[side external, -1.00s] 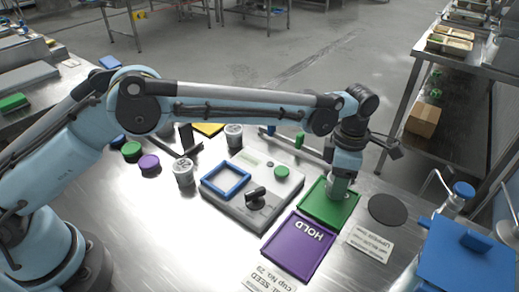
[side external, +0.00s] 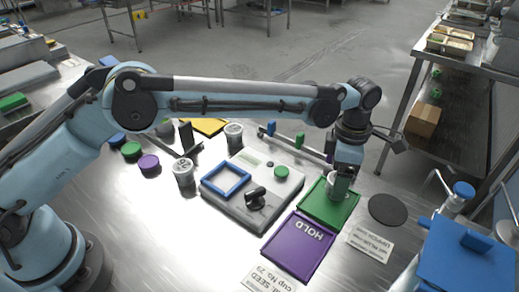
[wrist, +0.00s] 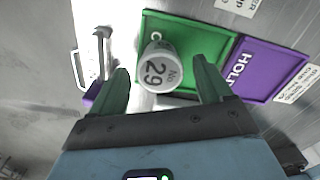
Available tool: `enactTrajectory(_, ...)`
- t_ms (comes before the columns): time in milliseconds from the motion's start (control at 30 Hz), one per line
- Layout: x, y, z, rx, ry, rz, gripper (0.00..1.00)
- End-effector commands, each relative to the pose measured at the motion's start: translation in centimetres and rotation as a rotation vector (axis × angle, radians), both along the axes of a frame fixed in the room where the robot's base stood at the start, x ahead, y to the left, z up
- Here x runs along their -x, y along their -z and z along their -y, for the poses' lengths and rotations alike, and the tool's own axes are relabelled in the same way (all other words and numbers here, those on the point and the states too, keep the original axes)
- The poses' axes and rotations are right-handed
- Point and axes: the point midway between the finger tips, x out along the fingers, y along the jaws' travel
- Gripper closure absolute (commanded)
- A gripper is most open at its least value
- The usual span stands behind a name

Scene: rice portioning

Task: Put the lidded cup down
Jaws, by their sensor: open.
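The lidded cup (wrist: 158,72) is pale, with "No 29" on it in dark print. It is on the green tray (wrist: 190,35), which also shows in the side view (side external: 316,205). My gripper (wrist: 165,88) is open, with one green finger on either side of the cup and a gap to each in the wrist view. In the side view my gripper (side external: 342,182) is low over the green tray, and the cup there is mostly hidden by the fingers.
The purple HOLD tray (side external: 298,248) adjoins the green one. A scale (side external: 240,205) with a blue square frame (side external: 226,180) stands to the left. Two other cups (side external: 184,174) (side external: 234,136) stand farther left. A dark round pad (side external: 388,210) lies to the right.

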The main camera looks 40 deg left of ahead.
Motion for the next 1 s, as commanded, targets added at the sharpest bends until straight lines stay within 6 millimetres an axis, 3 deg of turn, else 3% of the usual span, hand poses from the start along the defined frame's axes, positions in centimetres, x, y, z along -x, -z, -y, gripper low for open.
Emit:
enactTrajectory(400,0.0,-8.1,0.0,0.0,0.0,0.0,0.21)
enactTrajectory(733,0.0,-10.6,-0.2,0.001,0.005,0.002,0.21)
enactTrajectory(867,-0.2,-11.8,-1.5,0.01,0.072,0.022,0.21)
enactTrajectory(1000,-0.2,-14.1,-4.7,0.027,0.249,0.077,0.21)
